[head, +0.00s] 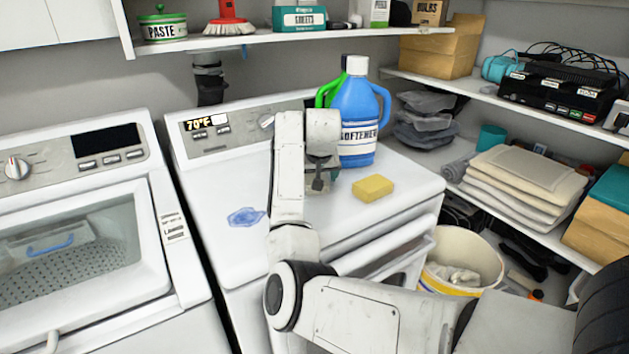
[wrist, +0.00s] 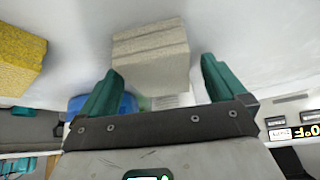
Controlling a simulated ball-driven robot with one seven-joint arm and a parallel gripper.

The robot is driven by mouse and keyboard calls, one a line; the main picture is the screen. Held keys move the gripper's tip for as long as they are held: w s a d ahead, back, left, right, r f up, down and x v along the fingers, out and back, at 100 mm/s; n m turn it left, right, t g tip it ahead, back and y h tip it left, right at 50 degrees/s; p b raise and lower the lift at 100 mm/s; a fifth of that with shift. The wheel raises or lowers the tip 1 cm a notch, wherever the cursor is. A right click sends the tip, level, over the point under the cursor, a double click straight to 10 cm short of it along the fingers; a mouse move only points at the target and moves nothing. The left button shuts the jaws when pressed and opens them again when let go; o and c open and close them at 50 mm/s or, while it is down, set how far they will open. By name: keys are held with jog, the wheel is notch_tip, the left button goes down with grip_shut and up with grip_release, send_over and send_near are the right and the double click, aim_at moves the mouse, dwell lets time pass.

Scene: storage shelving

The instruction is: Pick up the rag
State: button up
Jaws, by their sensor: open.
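A beige, layered block (wrist: 150,52), which looks like a folded rag, lies on the white machine top (head: 228,255). In the wrist view it is just beyond and between the fingertips of my gripper (wrist: 158,70). The teal fingers are open on either side, with no clear grip on it. In the head view my gripper (head: 319,183) is low over the machine top, and my arm hides the block. A flat blue patch (head: 246,217) lies left of my gripper; I cannot tell whether it is cloth or liquid.
A yellow sponge (head: 373,188) lies right of my gripper. A blue softener bottle (head: 358,110) and a green-handled container (head: 327,92) stand close behind. A bucket (head: 468,247) with pale cloth and a shelf with folded towels (head: 525,175) are to the right. The machine top's front left is clear.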

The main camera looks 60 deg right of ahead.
jog(key=c, duration=1.2)
jog(key=shift+r, duration=0.15)
jog(key=shift+r, duration=0.6)
jog(key=s+a+r, duration=0.2)
jog(key=s+r, duration=0.2)
jog(key=s+a+r, duration=0.2)
jog(key=s+r, duration=0.1)
jog(key=s, duration=0.1)
jog(key=s+a+r+p, duration=0.1)
jog(key=s+a+r, duration=0.2)
jog(key=s+r, duration=0.1)
jog(key=shift+r, duration=0.3)
